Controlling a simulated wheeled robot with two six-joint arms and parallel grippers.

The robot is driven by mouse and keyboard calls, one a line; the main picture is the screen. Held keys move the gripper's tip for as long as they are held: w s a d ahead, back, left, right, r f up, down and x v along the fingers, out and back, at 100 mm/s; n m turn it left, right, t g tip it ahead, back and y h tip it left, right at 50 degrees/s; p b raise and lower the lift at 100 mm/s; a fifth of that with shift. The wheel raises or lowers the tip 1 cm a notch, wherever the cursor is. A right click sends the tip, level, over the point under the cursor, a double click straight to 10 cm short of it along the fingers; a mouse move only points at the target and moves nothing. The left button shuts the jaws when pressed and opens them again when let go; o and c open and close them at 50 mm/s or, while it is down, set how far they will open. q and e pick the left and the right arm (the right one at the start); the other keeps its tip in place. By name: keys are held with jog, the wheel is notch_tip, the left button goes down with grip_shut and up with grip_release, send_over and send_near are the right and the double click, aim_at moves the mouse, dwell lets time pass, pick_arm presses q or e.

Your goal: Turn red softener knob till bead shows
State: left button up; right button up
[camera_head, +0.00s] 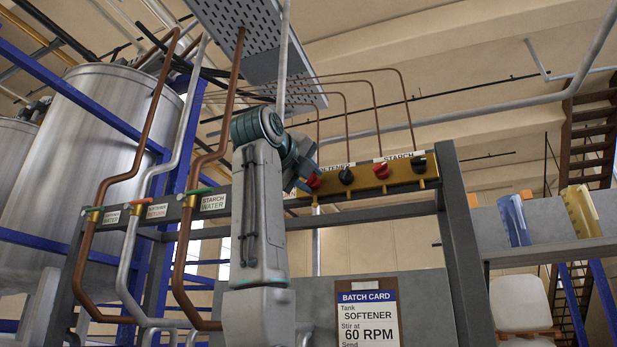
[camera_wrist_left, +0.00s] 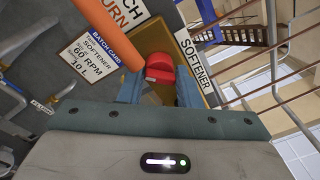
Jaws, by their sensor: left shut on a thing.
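The red softener knob (camera_head: 314,180) sits at the left end of the brass manifold (camera_head: 400,181), under the partly covered SOFTENER label. It also shows in the left wrist view (camera_wrist_left: 158,68), with a red grip bar across its face. My left gripper (camera_wrist_left: 158,88) has a blue finger on each side of this knob and is shut on it. In the head view my left arm hides the manifold's left end, and the fingers show only partly. I can make out no bead in either view. My right gripper is in neither view.
A black knob (camera_head: 346,176), a second red knob (camera_head: 381,170) and another black knob (camera_head: 419,165) sit to the right on the manifold. A batch card (camera_head: 367,312) hangs below. A steel post (camera_head: 458,240) stands right of the manifold. Copper pipes rise behind it.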

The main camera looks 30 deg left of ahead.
pick_arm(q)
jog(key=o, duration=0.9)
jog(key=shift+w+f, duration=0.1)
jog(key=s+b, duration=0.1)
jog(key=s, duration=0.2)
jog(key=s+d+b, duration=0.1)
jog(key=s+b, duration=0.1)
jog(key=s, duration=0.2)
jog(key=s+b, duration=0.2)
jog(key=s, duration=0.1)
jog(key=shift+s+d, duration=0.25)
jog(key=shift+s, duration=0.1)
jog(key=shift+f, duration=0.1)
